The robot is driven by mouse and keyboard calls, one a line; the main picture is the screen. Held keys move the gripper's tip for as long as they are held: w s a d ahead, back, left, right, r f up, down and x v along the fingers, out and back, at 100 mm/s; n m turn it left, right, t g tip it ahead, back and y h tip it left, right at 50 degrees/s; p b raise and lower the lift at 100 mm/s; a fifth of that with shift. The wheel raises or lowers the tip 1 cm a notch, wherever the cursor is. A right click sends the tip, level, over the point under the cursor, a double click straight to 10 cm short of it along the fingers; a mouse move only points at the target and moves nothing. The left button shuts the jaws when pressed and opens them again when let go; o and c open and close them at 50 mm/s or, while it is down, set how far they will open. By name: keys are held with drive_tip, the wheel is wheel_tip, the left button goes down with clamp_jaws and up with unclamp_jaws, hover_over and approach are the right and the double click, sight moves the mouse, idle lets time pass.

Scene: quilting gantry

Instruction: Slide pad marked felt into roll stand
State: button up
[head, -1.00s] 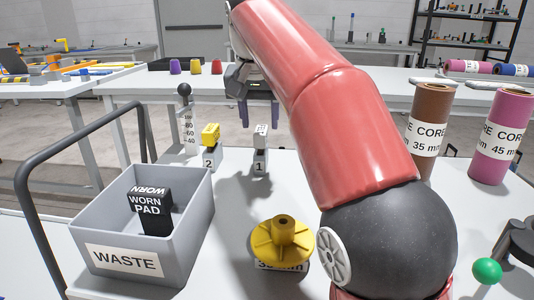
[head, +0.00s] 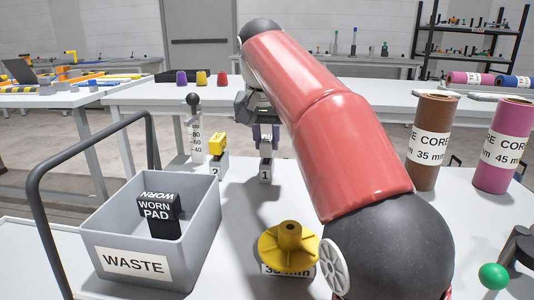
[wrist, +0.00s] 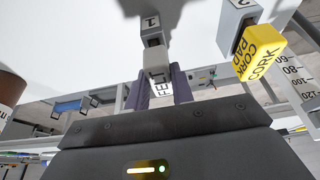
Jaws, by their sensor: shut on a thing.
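The white pad marked FELT (wrist: 158,72) stands in the grey holder numbered 1 (wrist: 150,27). My gripper (wrist: 160,88) is shut on the pad, with a purple finger on each side of it. No stand is labelled as the roll stand; a dark fixture with a green ball (head: 494,276) is cut off at the lower right.
A yellow CORK pad (head: 217,144) sits in holder 2, close left of holder 1. A grey WASTE bin (head: 100,221) holds a black WORN PAD (head: 158,215). A yellow flanged hub (head: 289,243) stands in front. Brown (head: 434,115) and pink (head: 500,145) cores stand right.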

drive_tip(key=shift+r, duration=0.1)
clamp_jaws()
drive_tip(key=shift+r+p, duration=1.4)
drive_tip(key=shift+p, duration=0.2)
drive_tip(key=shift+r+p, duration=0.6)
drive_tip(key=shift+r, duration=0.8)
drive_tip(key=shift+s, duration=0.1)
